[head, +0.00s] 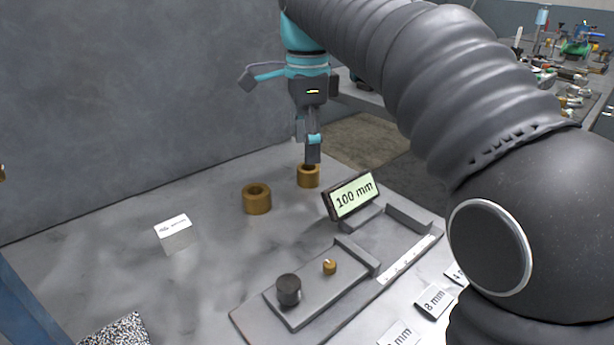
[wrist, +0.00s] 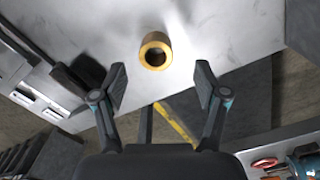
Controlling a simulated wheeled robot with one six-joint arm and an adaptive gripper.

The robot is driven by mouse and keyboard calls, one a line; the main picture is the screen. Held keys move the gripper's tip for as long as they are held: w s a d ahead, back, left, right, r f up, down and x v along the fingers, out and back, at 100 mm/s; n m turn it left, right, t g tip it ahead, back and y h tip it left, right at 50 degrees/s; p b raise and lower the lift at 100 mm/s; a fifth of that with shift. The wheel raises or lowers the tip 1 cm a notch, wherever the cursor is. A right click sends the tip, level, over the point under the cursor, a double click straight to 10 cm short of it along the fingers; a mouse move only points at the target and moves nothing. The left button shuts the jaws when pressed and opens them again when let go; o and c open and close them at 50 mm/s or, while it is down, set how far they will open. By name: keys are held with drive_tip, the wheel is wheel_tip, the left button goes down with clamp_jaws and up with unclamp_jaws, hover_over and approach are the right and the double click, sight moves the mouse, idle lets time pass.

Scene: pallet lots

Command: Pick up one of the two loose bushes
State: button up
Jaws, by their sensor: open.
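Two brass-coloured ring-shaped bushes stand upright on the grey bench. One bush (head: 257,205) stands left of my gripper. The other bush (head: 308,181) stands farther back, under my gripper (head: 311,150). My gripper points down, with its fingertips close above this bush in the head view. In the wrist view one bush (wrist: 155,63) shows its open bore, ahead of and between the spread fingers of my gripper (wrist: 161,80). Nothing is between the fingers. I cannot tell the exact gap between fingertips and bush.
A display reading "100 mm" (head: 354,195) stands right of the bushes. In front, a fixture plate (head: 316,309) carries a dark cylinder (head: 289,290) and a small brass piece (head: 329,267). A wall rises behind; the bench edge is near the far bush.

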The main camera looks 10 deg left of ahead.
sight(309, 167)
drive_tip(key=shift+s+d+f+b, duration=0.1)
drive_tip(key=shift+f+b, duration=0.2)
drive_tip(key=shift+f, duration=1)
drive_tip(key=shift+s+d+f+b, duration=0.1)
drive_tip(key=shift+f+b, duration=0.15)
drive_tip(key=shift+f, duration=1)
drive_tip(key=c, duration=1.4)
